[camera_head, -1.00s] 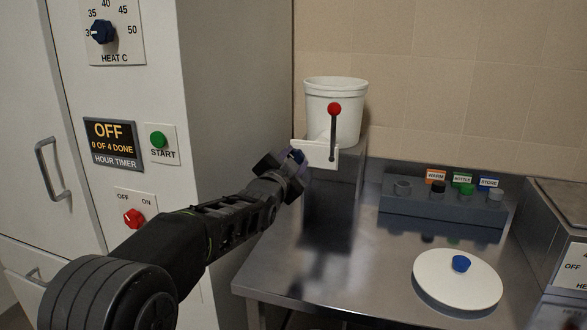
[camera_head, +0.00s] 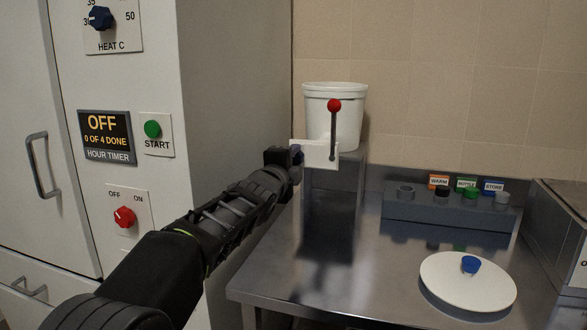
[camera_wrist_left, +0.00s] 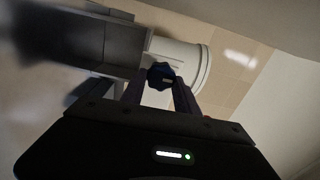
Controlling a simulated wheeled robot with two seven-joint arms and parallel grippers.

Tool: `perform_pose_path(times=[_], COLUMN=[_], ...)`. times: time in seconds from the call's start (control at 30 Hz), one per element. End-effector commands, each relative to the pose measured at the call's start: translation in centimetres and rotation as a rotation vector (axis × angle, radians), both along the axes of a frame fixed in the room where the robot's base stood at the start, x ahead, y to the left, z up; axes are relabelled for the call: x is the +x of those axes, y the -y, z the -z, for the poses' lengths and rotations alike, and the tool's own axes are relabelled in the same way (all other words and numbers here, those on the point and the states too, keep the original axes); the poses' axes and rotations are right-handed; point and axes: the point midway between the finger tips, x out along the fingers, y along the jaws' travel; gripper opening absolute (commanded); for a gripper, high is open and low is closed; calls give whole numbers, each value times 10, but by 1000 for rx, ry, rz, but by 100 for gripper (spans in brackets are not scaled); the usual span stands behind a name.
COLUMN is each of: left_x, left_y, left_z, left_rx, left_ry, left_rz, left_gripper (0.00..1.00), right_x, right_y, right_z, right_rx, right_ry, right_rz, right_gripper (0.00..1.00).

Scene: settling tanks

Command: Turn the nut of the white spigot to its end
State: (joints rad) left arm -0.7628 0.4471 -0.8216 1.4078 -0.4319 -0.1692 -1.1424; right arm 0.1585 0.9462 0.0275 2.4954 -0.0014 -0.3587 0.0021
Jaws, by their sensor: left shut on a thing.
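The white bucket (camera_head: 335,112) stands on a raised metal stand. On its front is the white spigot block (camera_head: 318,155) with an upright lever topped by a red ball (camera_head: 334,105). My left gripper (camera_head: 293,157) is at the left end of the block. In the left wrist view the dark blue nut (camera_wrist_left: 161,76) sits between the two fingers of my left gripper (camera_wrist_left: 160,88), which is shut on it. In the head view the gripper mostly hides the nut. My right gripper is not in view.
A cabinet with a timer (camera_head: 107,137), a green start button (camera_head: 152,129) and a red switch (camera_head: 124,217) stands close on the left. A grey rack (camera_head: 420,215) and a white lid (camera_head: 445,287) with a blue knob are on the metal table (camera_head: 330,270). The front middle of the table is clear.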

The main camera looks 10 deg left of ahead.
Motion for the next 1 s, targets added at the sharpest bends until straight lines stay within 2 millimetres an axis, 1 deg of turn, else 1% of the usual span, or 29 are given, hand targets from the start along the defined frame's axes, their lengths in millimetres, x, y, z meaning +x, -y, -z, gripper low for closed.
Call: perform_pose_path(times=[0.03, 0.13, 0.57, 0.6, 0.83, 1.0], left_x=[0, 0, 0, 0, 0, 0], left_y=[0, 0, 0, 0, 0, 0], left_z=[3, 2, 1, 1, 1, 0], left_rx=[14, 33, 46, 46, 44, 43], left_ry=[-1, 0, 1, 1, 2, 2], left_rz=[0, 0, 0, 0, 0, 0], left_gripper=[0, 0, 0, 39, 58, 59], right_x=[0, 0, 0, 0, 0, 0], right_y=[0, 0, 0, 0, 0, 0], right_z=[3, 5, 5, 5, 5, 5], right_rx=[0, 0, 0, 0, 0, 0], right_ry=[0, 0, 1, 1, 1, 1], right_rz=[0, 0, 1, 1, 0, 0], right_gripper=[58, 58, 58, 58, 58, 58])
